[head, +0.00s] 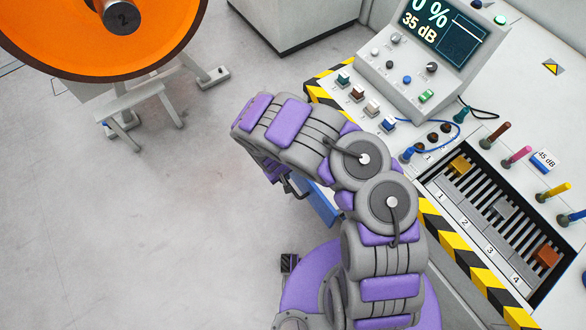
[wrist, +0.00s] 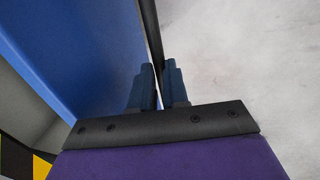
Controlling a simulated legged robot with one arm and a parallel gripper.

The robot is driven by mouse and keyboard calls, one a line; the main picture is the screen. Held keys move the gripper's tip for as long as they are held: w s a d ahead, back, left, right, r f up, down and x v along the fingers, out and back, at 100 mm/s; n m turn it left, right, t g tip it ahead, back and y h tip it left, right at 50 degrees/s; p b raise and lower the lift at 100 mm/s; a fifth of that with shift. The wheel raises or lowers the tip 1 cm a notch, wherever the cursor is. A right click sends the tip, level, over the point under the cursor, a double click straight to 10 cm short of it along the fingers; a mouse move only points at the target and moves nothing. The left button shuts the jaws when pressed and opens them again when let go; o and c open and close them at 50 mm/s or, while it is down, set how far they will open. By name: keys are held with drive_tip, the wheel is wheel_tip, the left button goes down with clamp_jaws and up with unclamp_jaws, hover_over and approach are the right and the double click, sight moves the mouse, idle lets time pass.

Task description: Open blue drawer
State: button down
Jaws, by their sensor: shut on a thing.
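The blue drawer (wrist: 85,50) fills the left of the wrist view as a broad blue face. In the head view a small part of the blue drawer (head: 326,206) shows below the console's striped edge, mostly hidden behind my arm. A thin black bar handle (wrist: 150,25) runs along the blue face in the wrist view. My gripper (wrist: 158,75) is shut on this handle, with one dark blue finger on each side of it. In the head view my gripper (head: 297,188) is small and partly hidden beside the drawer. How far the drawer is out is hard to tell.
The console (head: 470,130) with knobs, plugs, a slotted panel and a screen (head: 437,30) stands at the right. Its edge has yellow-black stripes (head: 470,262). An orange wheel (head: 60,40) on a stand is at the upper left. The grey floor (head: 130,220) at the left is clear.

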drive_tip(key=shift+s+a, duration=0.25)
drive_tip(key=shift+a, duration=0.1)
drive_tip(key=c, duration=1.1)
unclamp_jaws()
drive_tip(key=shift+a, duration=0.1)
drive_tip(key=a+r+p, duration=0.1)
drive_tip(key=r+p, duration=0.1)
drive_tip(key=r, duration=0.3)
drive_tip(key=s+r+p, duration=0.1)
drive_tip(key=r+p, duration=0.2)
drive_tip(key=r, duration=0.3)
drive_tip(key=s+a+r+p, duration=0.1)
drive_tip(key=r+p, duration=0.2)
drive_tip(key=r, duration=0.3)
drive_tip(key=shift+a, duration=0.35)
drive_tip(key=shift+w, duration=0.1)
